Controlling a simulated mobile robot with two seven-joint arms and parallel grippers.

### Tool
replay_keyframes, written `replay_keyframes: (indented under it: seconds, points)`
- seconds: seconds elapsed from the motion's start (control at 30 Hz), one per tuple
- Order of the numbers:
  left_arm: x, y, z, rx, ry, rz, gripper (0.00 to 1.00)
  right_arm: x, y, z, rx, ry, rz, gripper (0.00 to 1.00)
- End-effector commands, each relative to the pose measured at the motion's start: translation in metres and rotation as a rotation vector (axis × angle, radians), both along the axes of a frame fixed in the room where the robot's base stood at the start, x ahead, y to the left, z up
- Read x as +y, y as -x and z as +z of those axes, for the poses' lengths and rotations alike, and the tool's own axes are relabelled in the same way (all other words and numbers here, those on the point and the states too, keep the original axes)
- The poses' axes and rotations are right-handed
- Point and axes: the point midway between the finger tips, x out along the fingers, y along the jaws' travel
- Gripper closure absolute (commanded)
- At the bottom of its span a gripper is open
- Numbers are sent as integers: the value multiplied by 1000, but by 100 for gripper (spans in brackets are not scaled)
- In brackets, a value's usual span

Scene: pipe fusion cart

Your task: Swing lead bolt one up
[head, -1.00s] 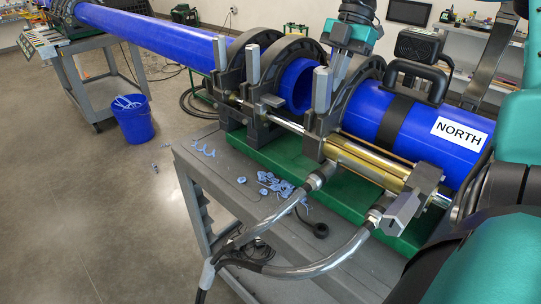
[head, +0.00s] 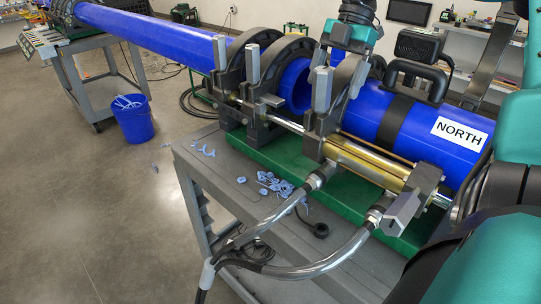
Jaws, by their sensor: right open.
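Three grey bolts stand upright at the front of the black clamps: one at the left (head: 221,52), one beside it (head: 253,63) and one farther right (head: 321,90). A fourth grey, block-ended piece (head: 403,208) tilts outward and down at the right end of the brass cylinder; it looks like a lowered bolt. I cannot tell which is lead bolt one. My right gripper (head: 343,57) is open above the third clamp (head: 347,88), just behind the third upright bolt; its fingertips are partly hidden. Contact cannot be told. My left gripper is not in view.
The blue NORTH pipe (head: 395,128) lies at the right, with a long blue pipe (head: 150,30) at the left. Hoses (head: 300,270) loop off the grey cart (head: 195,160) in front. Blue shavings (head: 275,185) lie on the cart. A blue bucket (head: 135,122) stands on the floor.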

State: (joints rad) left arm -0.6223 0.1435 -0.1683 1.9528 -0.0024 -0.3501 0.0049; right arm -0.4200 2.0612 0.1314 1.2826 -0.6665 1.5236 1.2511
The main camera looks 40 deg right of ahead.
Motion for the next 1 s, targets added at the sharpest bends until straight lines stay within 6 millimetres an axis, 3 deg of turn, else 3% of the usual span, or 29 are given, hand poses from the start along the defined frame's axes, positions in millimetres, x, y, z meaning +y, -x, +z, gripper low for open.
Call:
replay_keyframes:
  seconds: [0.37, 1.0]
  points:
    - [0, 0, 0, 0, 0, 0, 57, -1, -1, 4, -2, 1, 0, 0]
    - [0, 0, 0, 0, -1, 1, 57, -26, -3, 63, -2, 2, -2, 0]
